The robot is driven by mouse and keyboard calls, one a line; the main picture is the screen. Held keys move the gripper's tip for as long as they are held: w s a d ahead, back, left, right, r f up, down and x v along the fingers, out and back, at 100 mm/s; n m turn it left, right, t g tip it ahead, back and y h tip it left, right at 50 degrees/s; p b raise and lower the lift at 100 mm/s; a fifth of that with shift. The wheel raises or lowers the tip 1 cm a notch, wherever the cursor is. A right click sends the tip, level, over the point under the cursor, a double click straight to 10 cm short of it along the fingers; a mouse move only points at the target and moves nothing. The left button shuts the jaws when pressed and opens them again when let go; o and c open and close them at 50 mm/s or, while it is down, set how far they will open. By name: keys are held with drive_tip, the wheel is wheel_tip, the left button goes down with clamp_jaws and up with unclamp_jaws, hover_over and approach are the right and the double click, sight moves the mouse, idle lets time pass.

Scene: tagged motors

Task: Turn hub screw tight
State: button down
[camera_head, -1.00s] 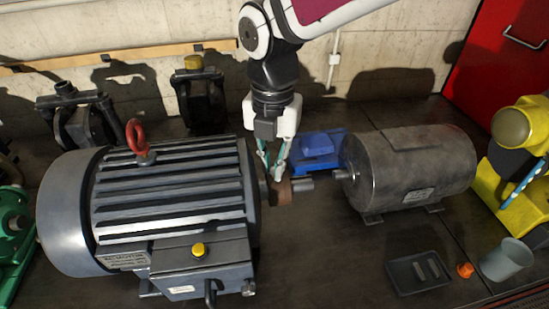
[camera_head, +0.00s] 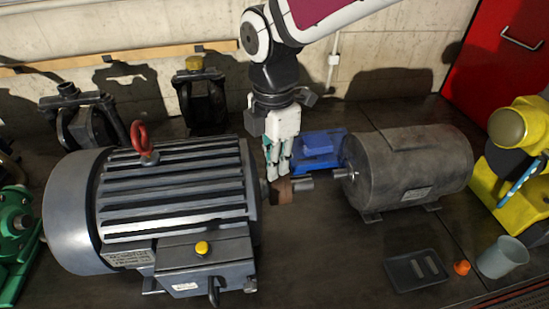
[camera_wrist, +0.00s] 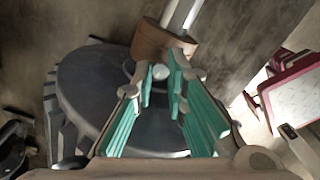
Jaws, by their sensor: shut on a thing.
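The rust-brown hub (camera_head: 281,191) sits on the shaft between the large grey motor (camera_head: 170,200) and the smaller dark grey motor (camera_head: 410,170). My gripper (camera_head: 278,176) points down onto the top of the hub. In the wrist view the hub (camera_wrist: 152,38) lies just beyond my fingertips (camera_wrist: 162,72). A small rounded metallic piece, seemingly the hub screw (camera_wrist: 160,73), shows between the teal-padded fingers, which are shut on it. In the head view the fingers hide the screw, so how deep it sits cannot be told.
A blue block (camera_head: 318,150) stands close behind the shaft. A red lifting eye (camera_head: 140,138) rises from the large motor. A black tray (camera_head: 417,270), an orange cone-like piece (camera_head: 461,267) and a grey cup (camera_head: 503,257) stand at front right. A yellow machine (camera_head: 510,175) is at right.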

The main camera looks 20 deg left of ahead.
drive_tip(key=m, duration=0.3)
drive_tip(key=shift+r+m, duration=0.1)
drive_tip(key=shift+m, duration=0.3)
drive_tip(key=shift+m+p, duration=0.4)
drive_tip(key=shift+m, duration=1.4)
drive_tip(key=shift+a, duration=0.1)
drive_tip(key=c, duration=1.8)
unclamp_jaws()
drive_tip(key=shift+c, duration=0.2)
wheel_tip(320, 180, up, 12)
